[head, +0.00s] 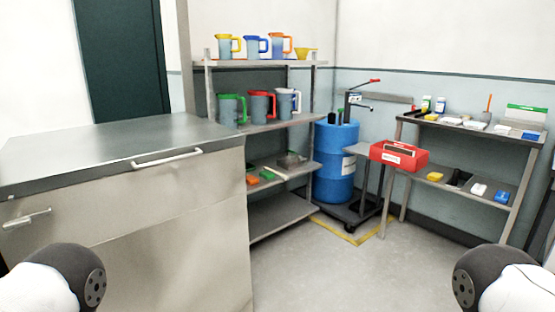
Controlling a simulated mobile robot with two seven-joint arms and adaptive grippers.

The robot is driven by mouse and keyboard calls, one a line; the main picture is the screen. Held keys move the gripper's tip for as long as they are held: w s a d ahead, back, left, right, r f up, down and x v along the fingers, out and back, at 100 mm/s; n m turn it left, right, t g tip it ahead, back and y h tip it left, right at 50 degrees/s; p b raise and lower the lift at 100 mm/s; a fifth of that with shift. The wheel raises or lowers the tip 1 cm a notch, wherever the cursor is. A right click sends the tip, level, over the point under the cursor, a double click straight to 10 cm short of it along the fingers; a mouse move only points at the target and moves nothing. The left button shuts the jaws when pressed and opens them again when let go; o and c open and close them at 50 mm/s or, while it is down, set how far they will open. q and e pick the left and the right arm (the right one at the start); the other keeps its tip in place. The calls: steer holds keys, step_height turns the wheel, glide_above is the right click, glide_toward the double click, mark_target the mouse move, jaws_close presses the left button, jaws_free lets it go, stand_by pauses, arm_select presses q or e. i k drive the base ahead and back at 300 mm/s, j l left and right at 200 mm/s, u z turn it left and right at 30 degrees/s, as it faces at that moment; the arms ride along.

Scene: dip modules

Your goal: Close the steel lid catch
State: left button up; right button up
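A large steel cabinet-like unit (160,225) with a dark grey flat lid (110,148) fills the left of the head view. A pale bar handle (167,159) is on the lid's front edge. A small metal lever (27,218), which looks like the catch, is on the front face at the far left, below the lid edge. It lies nearly level, its right end slightly raised. I cannot tell whether it is engaged. The lid looks flat and down. Neither gripper is in view; only parts of my two arms show in the bottom corners, the left one in front of the unit.
A shelf rack (270,126) with coloured jugs stands behind the unit. A blue drum (336,150) is on a dark wheeled base. A red box (399,154) and a right-hand shelf table (470,128) with small items stand beyond. The floor (310,265) in the middle is clear.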

mark_target(20, 221)
steer(key=u, duration=1.5)
